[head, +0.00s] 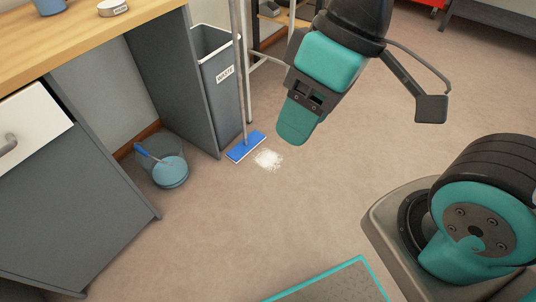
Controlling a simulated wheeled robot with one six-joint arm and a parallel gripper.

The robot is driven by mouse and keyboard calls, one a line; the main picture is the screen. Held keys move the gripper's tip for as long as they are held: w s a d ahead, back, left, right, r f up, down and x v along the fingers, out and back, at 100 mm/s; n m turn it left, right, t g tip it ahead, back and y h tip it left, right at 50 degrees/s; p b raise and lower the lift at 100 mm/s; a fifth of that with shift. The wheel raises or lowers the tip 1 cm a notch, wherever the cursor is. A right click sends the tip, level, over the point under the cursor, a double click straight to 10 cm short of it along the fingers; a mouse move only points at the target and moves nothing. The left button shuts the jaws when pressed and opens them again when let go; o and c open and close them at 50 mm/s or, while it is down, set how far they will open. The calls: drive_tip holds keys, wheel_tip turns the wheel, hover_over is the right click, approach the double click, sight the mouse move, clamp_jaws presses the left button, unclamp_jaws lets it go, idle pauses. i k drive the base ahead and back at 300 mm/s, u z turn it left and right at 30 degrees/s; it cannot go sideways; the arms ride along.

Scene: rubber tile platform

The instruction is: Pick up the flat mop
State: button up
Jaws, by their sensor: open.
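The flat mop has a blue head (247,146) that lies on the floor beside the grey bin. Its thin grey handle (239,60) rises upright past the top edge of the view. My gripper (295,120) is in the upper middle, to the right of the mop handle and nearer to me. It is open and holds nothing that I can see. The gripper appears apart from the handle, but the exact gap in depth is hard to judge.
White powder (268,159) lies beside the mop head. A grey waste bin (218,85) stands behind the handle, and a bucket (168,172) with blue-handled tool is under the wooden-topped desk (90,38). A teal-edged platform (335,285) is in front. The floor between is clear.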

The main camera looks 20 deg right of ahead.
sight(250, 142)
drive_tip(key=u, duration=0.25)
drive_tip(key=i, duration=0.8)
drive_tip(key=z, duration=0.85)
drive_tip(key=i, duration=0.65)
